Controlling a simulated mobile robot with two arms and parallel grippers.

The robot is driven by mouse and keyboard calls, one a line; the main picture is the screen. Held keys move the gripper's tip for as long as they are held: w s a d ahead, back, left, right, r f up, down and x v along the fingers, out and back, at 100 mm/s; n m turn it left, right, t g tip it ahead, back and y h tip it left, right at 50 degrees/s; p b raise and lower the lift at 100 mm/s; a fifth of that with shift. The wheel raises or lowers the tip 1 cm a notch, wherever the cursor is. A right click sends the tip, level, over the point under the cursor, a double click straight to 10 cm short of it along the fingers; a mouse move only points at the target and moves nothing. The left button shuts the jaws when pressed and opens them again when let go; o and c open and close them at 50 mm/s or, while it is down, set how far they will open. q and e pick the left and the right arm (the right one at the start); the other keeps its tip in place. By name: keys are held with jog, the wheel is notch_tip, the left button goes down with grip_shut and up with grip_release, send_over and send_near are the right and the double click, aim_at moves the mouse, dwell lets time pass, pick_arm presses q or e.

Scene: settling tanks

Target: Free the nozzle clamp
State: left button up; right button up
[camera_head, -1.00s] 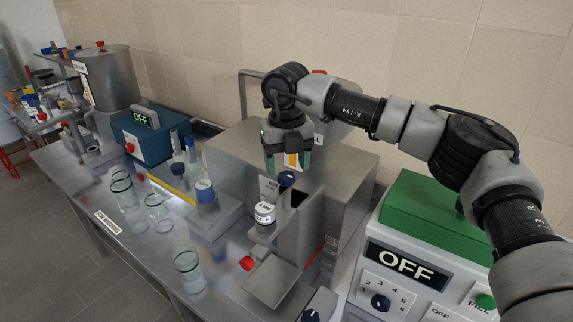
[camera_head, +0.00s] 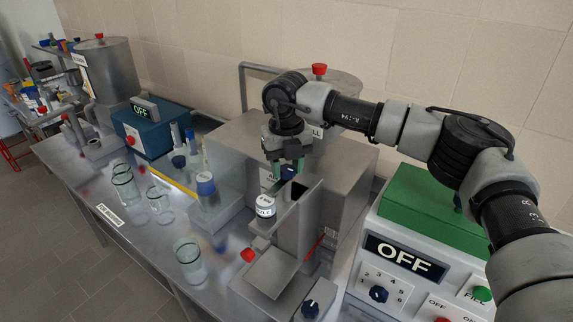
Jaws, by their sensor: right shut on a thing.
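The nozzle clamp appears to be the dark blue knob (camera_head: 289,173) on the front of the grey steel machine (camera_head: 345,165), above a small labelled cup. My right gripper (camera_head: 286,170) points down at it with green-tipped fingers on either side. It is shut on the blue knob, which the fingers partly hide. The white labelled cup (camera_head: 265,206) stands on a small shelf just below and to the left of the gripper. My left gripper is not in view.
A green-topped box with an OFF display (camera_head: 403,257) stands at the right. Glass beakers (camera_head: 189,262) stand on the left of the bench. A blue unit (camera_head: 150,130) with an OFF display is farther back. A red lever (camera_head: 314,245) sticks out beside the steel machine.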

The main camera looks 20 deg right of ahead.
jog(key=n+b, duration=0.3)
jog(key=shift+f+n, duration=0.1)
jog(key=shift+n, duration=0.2)
jog(key=n+b, duration=0.1)
jog(key=n, duration=0.1)
jog(key=shift+n, duration=0.4)
jog(key=n+b, duration=0.1)
jog(key=n, duration=0.1)
jog(key=shift+a+n, duration=0.1)
jog(key=shift+n, duration=0.2)
jog(key=n+b, duration=0.1)
jog(key=n, duration=0.3)
jog(key=shift+n, duration=0.3)
jog(key=shift+r+n+b, duration=0.2)
jog(key=shift+n+b, duration=0.15)
jog(key=shift+n, duration=1.75)
jog(key=o, duration=0.9)
